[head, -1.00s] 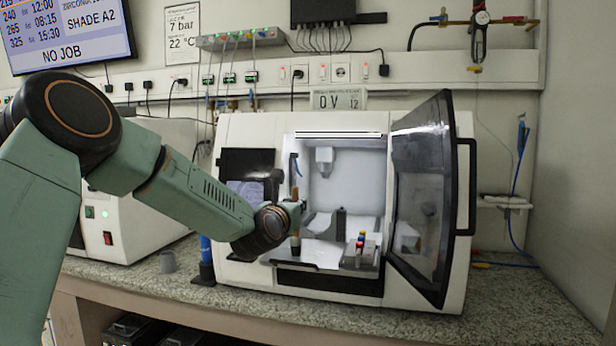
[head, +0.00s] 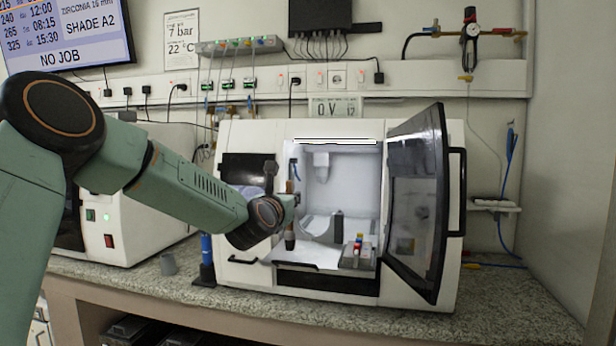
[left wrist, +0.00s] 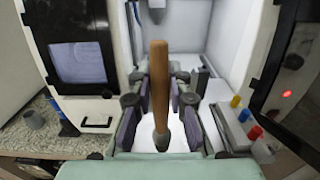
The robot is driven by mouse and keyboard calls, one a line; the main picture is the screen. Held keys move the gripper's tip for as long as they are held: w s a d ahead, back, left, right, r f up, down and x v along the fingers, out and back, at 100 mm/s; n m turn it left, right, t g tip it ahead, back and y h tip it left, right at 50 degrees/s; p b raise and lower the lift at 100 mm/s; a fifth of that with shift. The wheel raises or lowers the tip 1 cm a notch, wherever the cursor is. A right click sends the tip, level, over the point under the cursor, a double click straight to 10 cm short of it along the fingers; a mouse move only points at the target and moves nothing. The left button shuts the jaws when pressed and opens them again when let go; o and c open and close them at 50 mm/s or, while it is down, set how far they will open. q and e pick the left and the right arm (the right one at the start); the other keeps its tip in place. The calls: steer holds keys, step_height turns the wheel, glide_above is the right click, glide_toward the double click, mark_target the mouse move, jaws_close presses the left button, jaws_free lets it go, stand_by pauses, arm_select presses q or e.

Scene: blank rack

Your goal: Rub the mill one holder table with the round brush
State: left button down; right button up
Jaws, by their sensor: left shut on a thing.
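The mill (head: 240,140) stands on the bench with its door swung open to the right. Inside its lit chamber, a pale holder table (head: 322,256) lies low at the front opening. My left gripper (head: 288,212) is at the left side of the opening. It is shut on the round brush (head: 290,238), which hangs upright with its dark head down. In the left wrist view the brush's wooden handle (left wrist: 160,80) stands between the fingers of the gripper (left wrist: 160,105). Whether the bristles touch the table cannot be told. My right gripper is not in view.
A small rack with coloured pieces (head: 356,250) sits at the opening's right front. The open glass door (head: 415,205) bounds the right side. A blue bottle (head: 206,255) and a grey cup (head: 168,264) stand on the bench to the left.

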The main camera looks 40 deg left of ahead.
mark_target(289, 182)
arm_select(q)
steer(key=r, duration=0.1)
steer(key=r+p, duration=0.1)
steer(key=r, duration=0.1)
steer(key=shift+d, duration=0.35)
steer(key=shift+a+r+p, duration=0.25)
steer(key=shift+r+p, duration=0.4)
steer(key=shift+r, duration=0.2)
steer(key=shift+d+r, duration=0.1)
steer(key=shift+d, duration=0.05)
